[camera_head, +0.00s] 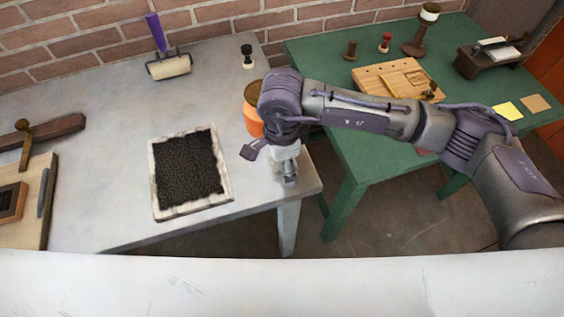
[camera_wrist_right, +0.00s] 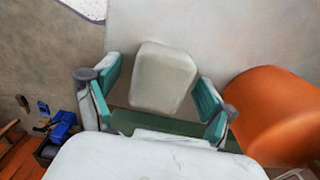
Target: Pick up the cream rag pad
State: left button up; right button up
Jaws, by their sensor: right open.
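The cream rag pad (camera_wrist_right: 163,78) is a pale, rounded block in the wrist view. It sits on the light grey table, between the two teal-lined fingers of my right gripper (camera_wrist_right: 156,92). The fingers are apart, with a gap visible on each side of the pad. In the head view my right gripper (camera_head: 287,172) points down at the right end of the grey table (camera_head: 110,95), near its front corner. There the arm and gripper largely hide the pad. My left gripper is in neither view.
An orange container (camera_head: 253,120) stands close by my right gripper; it also shows in the wrist view (camera_wrist_right: 275,115). A white-rimmed black slab (camera_head: 158,205) lies to the left. A green table (camera_head: 325,65) with several tools stands at right, across a floor gap.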

jog(key=c, duration=1.2)
jog(key=shift+c, duration=0.2)
jog(key=shift+r, duration=0.45)
jog(key=r, duration=0.1)
jog(key=r+b, duration=0.1)
jog(key=r, duration=0.1)
jog(key=shift+s+d+r, duration=0.25)
jog(key=shift+d+r, duration=0.05)
jog(key=s+d+r+b, duration=0.2)
jog(key=s+d+r, duration=0.4)
jog(key=s+d, duration=0.1)
jog(key=shift+s+d+r, duration=0.3)
jog(key=shift+d, duration=0.15)
jog(key=o, duration=0.5)
jog(key=c, duration=0.4)
